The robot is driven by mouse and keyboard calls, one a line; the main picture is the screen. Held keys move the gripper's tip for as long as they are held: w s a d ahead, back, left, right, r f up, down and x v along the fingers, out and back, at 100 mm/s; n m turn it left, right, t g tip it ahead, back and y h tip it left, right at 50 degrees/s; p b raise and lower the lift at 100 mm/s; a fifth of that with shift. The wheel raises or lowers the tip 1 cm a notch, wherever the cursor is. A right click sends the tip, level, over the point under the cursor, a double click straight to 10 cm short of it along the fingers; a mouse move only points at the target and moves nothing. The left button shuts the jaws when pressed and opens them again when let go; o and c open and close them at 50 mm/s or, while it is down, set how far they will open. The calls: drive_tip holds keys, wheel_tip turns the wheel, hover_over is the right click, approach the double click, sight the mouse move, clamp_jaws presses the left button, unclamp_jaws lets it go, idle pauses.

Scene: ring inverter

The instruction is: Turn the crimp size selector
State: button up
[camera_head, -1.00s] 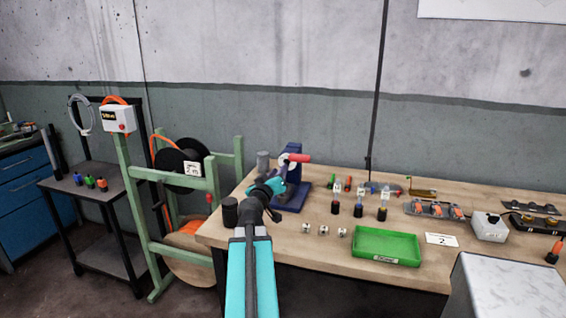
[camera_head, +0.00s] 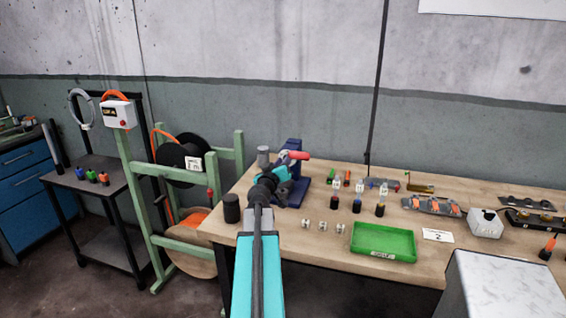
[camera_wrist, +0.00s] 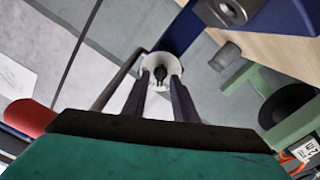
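The blue crimp press (camera_head: 292,172) with its red handle (camera_head: 298,155) stands at the back left of the wooden bench. In the wrist view its blue frame (camera_wrist: 180,30) and red handle (camera_wrist: 28,117) also show. The selector looks like a pale round dial (camera_wrist: 147,66) with a small dark knob (camera_wrist: 161,74). My gripper (camera_wrist: 162,82) is at the dial, its two dark fingers apart on either side below the knob. A gap shows between the fingers. Contact with the knob cannot be told. In the head view my arm hides the dial.
A black cylinder (camera_head: 231,208) stands left of my arm at the bench edge. Several small white fittings (camera_head: 322,226), a green tray (camera_head: 383,241) and dark bottles (camera_head: 357,205) lie to the right. A green cable reel stand (camera_head: 158,208) is left of the bench.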

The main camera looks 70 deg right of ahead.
clamp_jaws()
idle(0.3)
drive_tip(key=shift+n, duration=0.3)
drive_tip(key=shift+n+b, duration=0.3)
drive_tip(key=shift+b, duration=0.2)
drive_tip(key=shift+w+n+b, duration=0.1)
drive_tip(key=shift+n+b, duration=0.9)
drive_tip(key=shift+n, duration=1.4)
drive_tip(key=shift+r, duration=0.1)
